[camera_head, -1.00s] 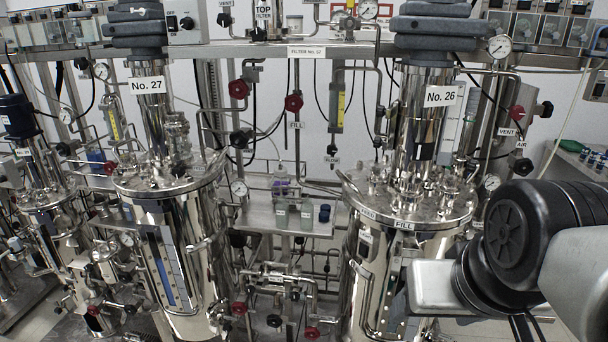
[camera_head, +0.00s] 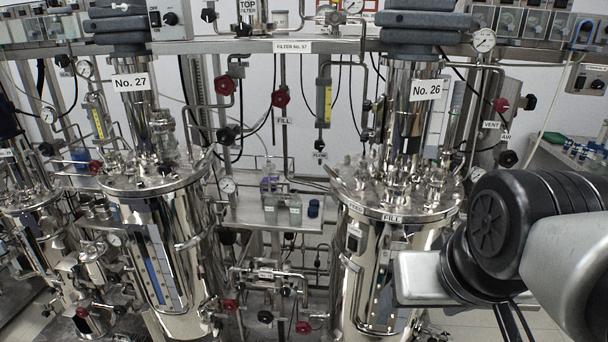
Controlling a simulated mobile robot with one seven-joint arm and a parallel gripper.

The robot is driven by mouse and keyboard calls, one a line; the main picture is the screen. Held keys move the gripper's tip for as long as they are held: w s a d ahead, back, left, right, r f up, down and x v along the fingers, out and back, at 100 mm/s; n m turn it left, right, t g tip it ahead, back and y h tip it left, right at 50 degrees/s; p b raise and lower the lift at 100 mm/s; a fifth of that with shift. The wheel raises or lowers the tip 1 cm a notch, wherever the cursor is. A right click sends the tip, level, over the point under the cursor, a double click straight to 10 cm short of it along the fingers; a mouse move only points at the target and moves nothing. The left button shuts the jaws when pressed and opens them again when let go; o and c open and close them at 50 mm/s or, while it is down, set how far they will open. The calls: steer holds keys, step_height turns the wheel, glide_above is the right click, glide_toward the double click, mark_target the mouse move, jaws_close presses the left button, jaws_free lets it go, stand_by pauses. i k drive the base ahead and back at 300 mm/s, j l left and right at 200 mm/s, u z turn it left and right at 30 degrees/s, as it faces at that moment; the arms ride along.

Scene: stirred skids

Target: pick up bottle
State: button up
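Several small bottles stand on a metal shelf (camera_head: 245,211) between two steel tanks. One is a clear bottle with a purple tint (camera_head: 268,184) at the back. In front of it are two small grey-green bottles (camera_head: 270,213) (camera_head: 295,214), and right of them a dark blue item (camera_head: 313,208), perhaps a bottle or cap. I cannot tell which one the task means. My arm comes in at the lower right, with a black round joint and a pale grey block, well right of the shelf. No gripper fingers show.
The tank marked No. 27 (camera_head: 165,250) stands left of the shelf and the tank marked No. 26 (camera_head: 360,270) right of it, near my arm. Pipes with red valve knobs (camera_head: 280,98) cross above and below the shelf. A counter with small vials (camera_head: 585,150) is at the far right.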

mark_target(271, 203)
steer(key=i+j+u, duration=0.1)
steer(key=i+j, duration=0.3)
steer(key=j, duration=0.15)
steer(key=i+j+u, duration=0.15)
steer(key=i+j, duration=0.25)
steer(key=j, duration=0.1)
